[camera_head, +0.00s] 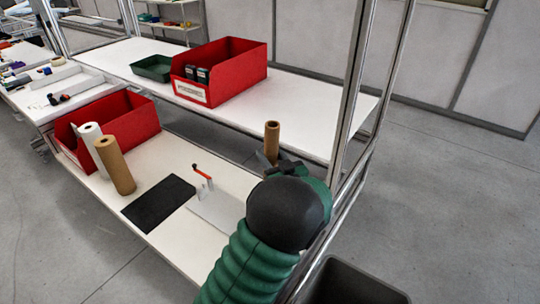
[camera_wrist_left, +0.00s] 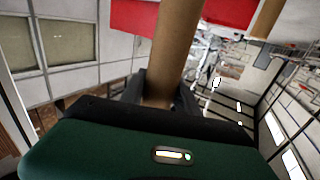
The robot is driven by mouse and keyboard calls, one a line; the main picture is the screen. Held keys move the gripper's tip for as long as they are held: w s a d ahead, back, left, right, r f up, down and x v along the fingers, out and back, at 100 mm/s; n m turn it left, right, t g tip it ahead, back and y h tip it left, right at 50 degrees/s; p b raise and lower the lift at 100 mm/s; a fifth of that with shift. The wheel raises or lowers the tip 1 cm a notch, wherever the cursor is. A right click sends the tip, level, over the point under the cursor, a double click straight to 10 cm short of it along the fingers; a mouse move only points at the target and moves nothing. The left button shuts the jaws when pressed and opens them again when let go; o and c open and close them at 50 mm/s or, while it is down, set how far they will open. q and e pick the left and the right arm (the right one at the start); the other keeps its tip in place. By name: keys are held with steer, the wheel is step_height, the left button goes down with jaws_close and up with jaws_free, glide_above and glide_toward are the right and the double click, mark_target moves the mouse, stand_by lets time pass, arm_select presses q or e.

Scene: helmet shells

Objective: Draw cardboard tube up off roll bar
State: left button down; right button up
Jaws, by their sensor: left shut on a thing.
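A brown cardboard tube (camera_head: 272,138) stands roughly upright in my left gripper (camera_head: 270,160), near the right end of the lower white bench. In the left wrist view the tube (camera_wrist_left: 176,50) passes between the two dark fingers (camera_wrist_left: 160,95), which are shut on it. My green left arm hides the tube's lower part and what is below it in the head view. I cannot make out a roll bar inside or under the tube, nor tell whether they touch. My right gripper is not in view.
A brown roll (camera_head: 116,168) and a white roll (camera_head: 95,145) stand by a red bin (camera_head: 140,122). Another red bin (camera_head: 232,75) is on the upper shelf (camera_head: 290,105). A metal post (camera_head: 352,85) rises right of my gripper.

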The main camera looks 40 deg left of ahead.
arm_select(q)
steer(key=shift+r, duration=0.4)
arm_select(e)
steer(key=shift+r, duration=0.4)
arm_select(q)
steer(key=r+p, duration=0.8)
steer(key=r, duration=0.1)
steer(key=r+p, duration=0.5)
steer(key=shift+d, duration=0.35)
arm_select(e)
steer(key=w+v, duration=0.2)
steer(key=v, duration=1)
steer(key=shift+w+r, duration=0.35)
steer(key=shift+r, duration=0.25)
arm_select(q)
step_height(320, 180, up, 12)
steer(key=p, duration=1.1)
steer(key=shift+d+r, duration=0.25)
steer(key=shift+d, duration=0.05)
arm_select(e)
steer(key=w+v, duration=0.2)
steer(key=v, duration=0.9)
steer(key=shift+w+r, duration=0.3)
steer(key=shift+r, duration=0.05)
arm_select(q)
steer(key=shift+w, duration=0.1)
steer(key=shift+f, duration=0.1)
